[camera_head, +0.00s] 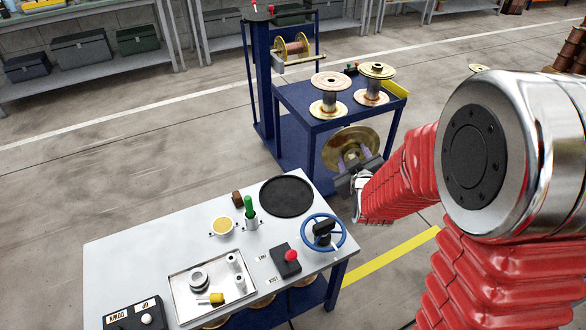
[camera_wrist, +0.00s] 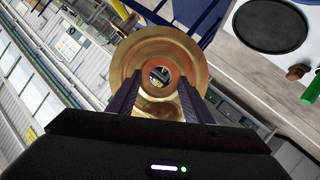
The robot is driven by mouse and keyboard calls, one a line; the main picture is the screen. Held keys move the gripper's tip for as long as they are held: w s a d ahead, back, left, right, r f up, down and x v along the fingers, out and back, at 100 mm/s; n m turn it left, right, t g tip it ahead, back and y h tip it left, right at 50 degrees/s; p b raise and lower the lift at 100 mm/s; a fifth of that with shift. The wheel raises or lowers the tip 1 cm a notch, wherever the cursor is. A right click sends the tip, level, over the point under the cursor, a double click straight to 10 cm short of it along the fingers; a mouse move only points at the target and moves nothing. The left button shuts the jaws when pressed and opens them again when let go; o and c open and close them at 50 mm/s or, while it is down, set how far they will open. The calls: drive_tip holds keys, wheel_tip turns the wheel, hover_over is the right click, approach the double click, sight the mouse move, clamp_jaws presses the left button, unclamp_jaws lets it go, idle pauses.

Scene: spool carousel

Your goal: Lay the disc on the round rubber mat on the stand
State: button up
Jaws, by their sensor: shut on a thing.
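A brass-coloured disc (camera_head: 372,146) with a central hole is held by my gripper (camera_head: 354,160) in the air, between the stand and the blue cart. In the wrist view the disc (camera_wrist: 127,68) shows face-on, with my gripper's two purple fingers (camera_wrist: 157,95) on either side of its hub. The gripper is shut on it. In the head view the disc is tilted, not flat. The round black rubber mat (camera_head: 286,197) lies bare on the grey stand top (camera_head: 130,250), left of and below the disc. The mat also shows at the wrist view's upper right (camera_wrist: 270,22).
The stand bears a green-handled tool (camera_head: 249,206), a yellow cup (camera_head: 222,225), a blue handwheel (camera_head: 341,234), a red button box (camera_head: 287,262) and a metal tray (camera_head: 185,300). The blue cart (camera_head: 300,112) behind holds two spools. Clear floor lies left.

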sight(367, 129)
drive_tip(key=shift+d, duration=0.85)
drive_tip(key=shift+r, duration=0.15)
drive_tip(key=shift+r, duration=0.15)
drive_tip(key=r+m+h, duration=0.1)
drive_tip(key=r, duration=0.1)
drive_tip(key=w+r+m+h, duration=0.1)
drive_tip(key=r, duration=0.2)
drive_tip(key=w+d+r+h, duration=0.1)
drive_tip(key=r, duration=0.1)
drive_tip(key=shift+w+r+m, duration=0.15)
drive_tip(key=shift+r+m, duration=0.05)
drive_tip(key=shift+m, duration=0.2)
drive_tip(key=shift+a+r+m+g+h, duration=0.2)
drive_tip(key=shift+a+r+h, duration=0.1)
drive_tip(key=shift+r, duration=0.25)
drive_tip(key=shift+a+r+m+g+h, duration=0.1)
drive_tip(key=shift+a+r+m+h, duration=0.15)
drive_tip(key=shift+r, duration=0.3)
